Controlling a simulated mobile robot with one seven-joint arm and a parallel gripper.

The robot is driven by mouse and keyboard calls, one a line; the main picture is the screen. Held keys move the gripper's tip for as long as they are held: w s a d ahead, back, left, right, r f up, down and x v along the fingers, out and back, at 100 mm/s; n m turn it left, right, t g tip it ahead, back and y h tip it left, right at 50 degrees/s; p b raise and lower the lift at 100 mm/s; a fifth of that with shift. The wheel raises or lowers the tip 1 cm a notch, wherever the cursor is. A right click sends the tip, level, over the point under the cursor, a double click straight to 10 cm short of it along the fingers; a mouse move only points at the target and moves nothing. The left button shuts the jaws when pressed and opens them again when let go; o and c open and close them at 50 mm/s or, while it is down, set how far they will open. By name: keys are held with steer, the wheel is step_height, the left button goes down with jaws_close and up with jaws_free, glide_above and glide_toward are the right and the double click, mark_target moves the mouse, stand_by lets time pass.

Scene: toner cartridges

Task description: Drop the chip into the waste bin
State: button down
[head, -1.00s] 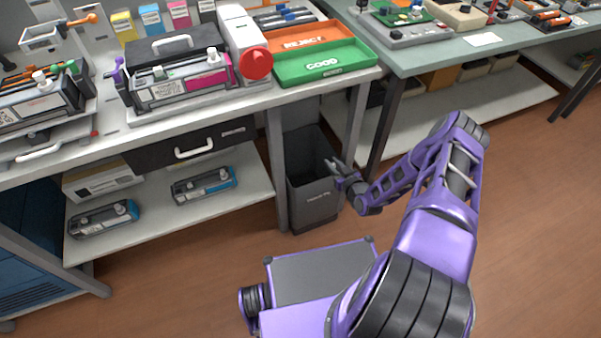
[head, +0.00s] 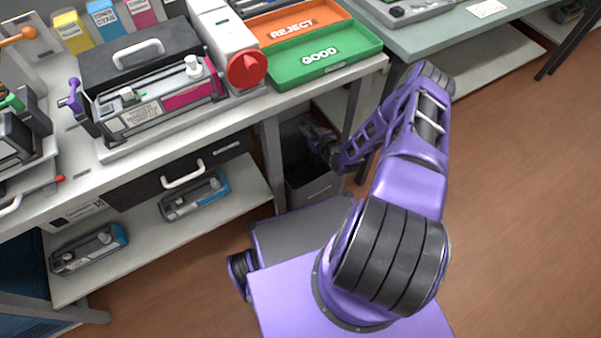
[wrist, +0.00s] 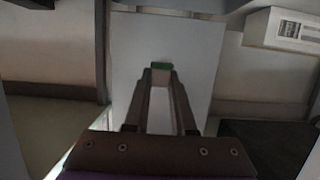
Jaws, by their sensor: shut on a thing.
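The grey waste bin (head: 314,188) stands on the floor under the bench, between the bench legs. My gripper (head: 312,130) is at the bin's open top in the head view, partly in the bench's shadow. In the wrist view my gripper (wrist: 161,73) has its fingertips close together on a small green chip (wrist: 161,66), which shows just past the tips. The chip cannot be made out in the head view. How far the fingertips reach inside the bin's rim is hard to tell.
The bench leg (head: 272,165) is close on the bin's left, with another leg to its right. Above are the green GOOD tray (head: 345,62) and the orange REJECT tray (head: 262,37). Cyan cartridges (head: 195,196) lie on the lower shelf at left.

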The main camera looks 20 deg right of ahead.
step_height(320, 180, down, 6)
steer(key=b, duration=0.3)
steer(key=shift+r, duration=0.25)
steer(key=c, duration=0.7)
jaws_free()
steer(key=shift+s, duration=0.15)
